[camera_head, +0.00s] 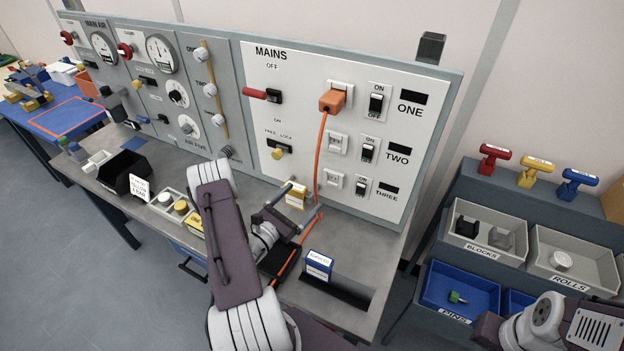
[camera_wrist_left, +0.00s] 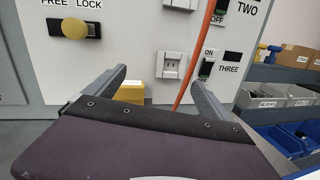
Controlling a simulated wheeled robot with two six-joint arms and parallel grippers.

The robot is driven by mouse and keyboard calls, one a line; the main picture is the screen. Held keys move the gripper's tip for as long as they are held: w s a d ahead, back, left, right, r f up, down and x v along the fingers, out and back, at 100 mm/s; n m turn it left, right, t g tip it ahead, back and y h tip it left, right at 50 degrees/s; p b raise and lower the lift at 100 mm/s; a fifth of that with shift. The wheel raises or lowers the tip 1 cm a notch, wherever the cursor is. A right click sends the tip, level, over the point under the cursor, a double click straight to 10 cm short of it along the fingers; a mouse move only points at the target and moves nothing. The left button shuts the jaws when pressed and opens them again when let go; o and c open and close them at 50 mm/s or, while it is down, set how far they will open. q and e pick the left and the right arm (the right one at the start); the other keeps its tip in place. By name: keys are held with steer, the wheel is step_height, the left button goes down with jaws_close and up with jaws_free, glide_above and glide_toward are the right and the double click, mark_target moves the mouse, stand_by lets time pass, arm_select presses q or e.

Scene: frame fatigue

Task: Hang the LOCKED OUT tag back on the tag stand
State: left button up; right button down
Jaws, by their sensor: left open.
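My left gripper (camera_head: 304,201) is open and empty at the foot of the MAINS panel, its fingers pointing toward the panel. A small yellow block with a white face (camera_head: 295,196) stands on the bench just beyond the fingers; in the left wrist view the yellow block (camera_wrist_left: 131,92) shows partly behind the left finger. Another yellow lettered piece (camera_head: 196,221) is partly hidden by my left arm. I cannot read LOCKED OUT on either, and cannot tell which is the tag or the tag stand. Only part of my right arm shows at the lower right.
An orange plug (camera_head: 333,101) sits in the top socket; its cable hangs past my left gripper to the bench. A blue-and-white box (camera_head: 318,264) stands near a dark slot. Bins (camera_head: 478,235) stand at right.

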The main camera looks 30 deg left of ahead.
mark_target(293, 192)
arm_select(q)
steer(key=a+f+n+y, duration=0.1)
steer(key=s+a+f+n+y+p, duration=0.1)
steer(key=a, duration=0.1)
steer(key=a+f+n+y+p, duration=0.1)
steer(key=a, duration=0.1)
steer(key=shift+s+f+n+g, duration=0.15)
steer(key=shift+s+n+g, duration=0.15)
steer(key=shift+g, duration=0.1)
steer(key=shift+w+f, duration=0.1)
steer(key=shift+w, duration=0.3)
steer(key=w, duration=0.2)
steer(key=w+p, duration=0.1)
steer(key=w, duration=0.1)
steer(key=shift+a+r, duration=0.2)
steer(key=shift+w+a+f, duration=0.1)
steer(key=shift+w+a, duration=0.05)
steer(key=shift+w, duration=0.2)
steer(key=c, duration=1.4)
